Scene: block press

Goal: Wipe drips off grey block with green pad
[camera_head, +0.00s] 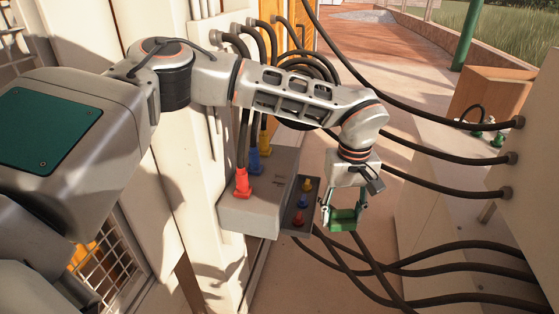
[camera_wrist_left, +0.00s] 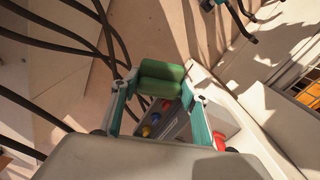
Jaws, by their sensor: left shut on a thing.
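The grey block (camera_head: 250,212) is fixed low against the pale wall in the head view. Red, blue and yellow hose plugs sit on its top, and a darker panel (camera_head: 297,218) with small coloured fittings faces right. My left gripper (camera_head: 345,212) is shut on the green pad (camera_head: 343,225), just right of this panel, with a narrow gap between them in the picture. In the left wrist view the pad (camera_wrist_left: 161,78) spans both fingers, with the panel's fittings behind and below it. I cannot make out any drips. My right gripper is not in view.
Black hoses (camera_head: 455,250) cross low at the right, and others run from the right-hand housing (camera_head: 520,215) across the back. A brown box (camera_head: 490,95) stands at the back right. Bare floor (camera_head: 300,275) shows below the block.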

